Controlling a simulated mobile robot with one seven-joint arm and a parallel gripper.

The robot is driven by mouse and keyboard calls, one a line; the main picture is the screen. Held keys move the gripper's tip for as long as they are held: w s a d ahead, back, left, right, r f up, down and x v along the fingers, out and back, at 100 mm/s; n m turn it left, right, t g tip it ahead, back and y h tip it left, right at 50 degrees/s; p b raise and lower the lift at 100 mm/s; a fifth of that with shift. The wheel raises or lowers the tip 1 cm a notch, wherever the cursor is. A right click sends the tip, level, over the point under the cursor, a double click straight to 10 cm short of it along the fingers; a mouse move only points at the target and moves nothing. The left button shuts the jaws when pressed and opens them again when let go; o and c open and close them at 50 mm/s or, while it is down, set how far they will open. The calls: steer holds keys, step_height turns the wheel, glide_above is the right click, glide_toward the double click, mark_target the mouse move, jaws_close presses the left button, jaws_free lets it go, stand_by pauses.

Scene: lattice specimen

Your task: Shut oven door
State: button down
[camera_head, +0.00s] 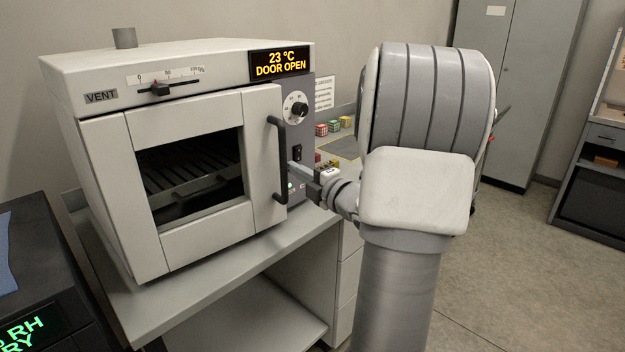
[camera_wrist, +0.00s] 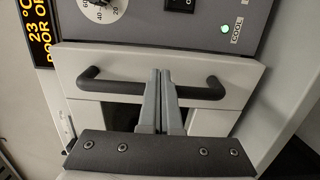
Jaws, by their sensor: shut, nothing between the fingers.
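The white oven (camera_head: 180,150) stands on a bench at the left, with a display reading "23 °C DOOR OPEN". Its door (camera_head: 205,235), a pale frame around a dark window, looks almost flush with the oven front. A dark bar handle (camera_head: 279,160) runs upright on the door's right side. The handle also shows in the wrist view (camera_wrist: 100,84). My gripper (camera_head: 296,168) is at the right of the handle, its tips at the door's right side. In the wrist view, my gripper's fingers (camera_wrist: 158,85) are together and empty, overlapping the handle's middle; I cannot tell whether they touch it.
A control panel (camera_head: 297,125) with knob and switch is right of the door. Small colored blocks (camera_head: 334,127) sit on the counter behind my arm. A dark device (camera_head: 40,270) with a green display stands at the lower left. Open floor lies at the right.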

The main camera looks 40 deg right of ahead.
mark_target(276, 157)
steer(key=shift+w+d, duration=0.1)
steer(key=shift+w, duration=1.65)
steer(key=w+b, duration=0.3)
steer(key=w, duration=0.1)
steer(key=shift+w+d+f, duration=0.1)
steer(key=shift+w, duration=0.3)
steer(key=shift+r, duration=0.4)
steer(key=shift+w, duration=0.1)
steer(key=shift+a, duration=0.2)
steer(key=shift+f+b, duration=0.15)
steer(key=shift+b, duration=0.25)
